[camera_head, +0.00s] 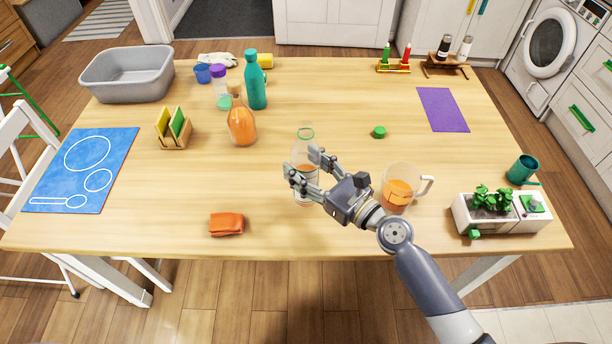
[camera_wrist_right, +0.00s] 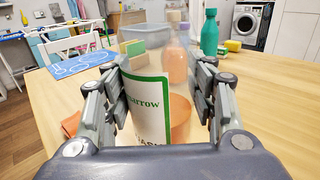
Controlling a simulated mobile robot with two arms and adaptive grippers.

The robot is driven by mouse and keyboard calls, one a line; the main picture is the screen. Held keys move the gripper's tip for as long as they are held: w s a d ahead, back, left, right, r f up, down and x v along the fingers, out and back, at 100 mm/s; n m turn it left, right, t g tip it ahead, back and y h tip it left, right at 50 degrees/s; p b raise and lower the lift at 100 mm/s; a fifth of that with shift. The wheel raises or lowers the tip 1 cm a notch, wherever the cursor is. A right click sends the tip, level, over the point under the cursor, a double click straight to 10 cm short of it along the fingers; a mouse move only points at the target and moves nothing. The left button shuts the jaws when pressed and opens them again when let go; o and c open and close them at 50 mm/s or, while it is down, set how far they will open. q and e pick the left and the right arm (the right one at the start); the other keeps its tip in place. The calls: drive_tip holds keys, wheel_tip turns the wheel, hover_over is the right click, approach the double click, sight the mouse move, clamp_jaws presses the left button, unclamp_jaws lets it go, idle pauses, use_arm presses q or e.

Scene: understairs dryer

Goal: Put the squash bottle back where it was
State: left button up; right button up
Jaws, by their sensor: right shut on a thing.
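The squash bottle (camera_head: 305,142) is clear, with a green ring at its open neck and a little orange liquid low inside. It is upright near the table's middle; I cannot tell whether its base touches the wood. My right gripper (camera_head: 304,169) is shut around its body. In the right wrist view, its white label with green edging (camera_wrist_right: 147,106) shows between the fingers. A green cap (camera_head: 379,132) lies on the table, right of the bottle. A clear jug (camera_head: 398,188) with orange liquid stands to the right, beside my right wrist. My left gripper is out of view.
An orange-filled bottle (camera_head: 241,124) and a teal bottle (camera_head: 255,82) stand back left. A sponge rack (camera_head: 174,130), grey basin (camera_head: 127,74) and blue mat (camera_head: 80,171) are left. An orange cloth (camera_head: 227,223) lies in front. A planter (camera_head: 498,212) is right.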

sight(306, 176)
wheel_tip(306, 176, down, 3)
drive_tip(key=shift+f+b, duration=0.1)
drive_tip(key=shift+b, duration=1.05)
drive_tip(key=shift+f, duration=0.15)
drive_tip(key=o, duration=1.5)
drive_tip(key=shift+f, duration=0.1)
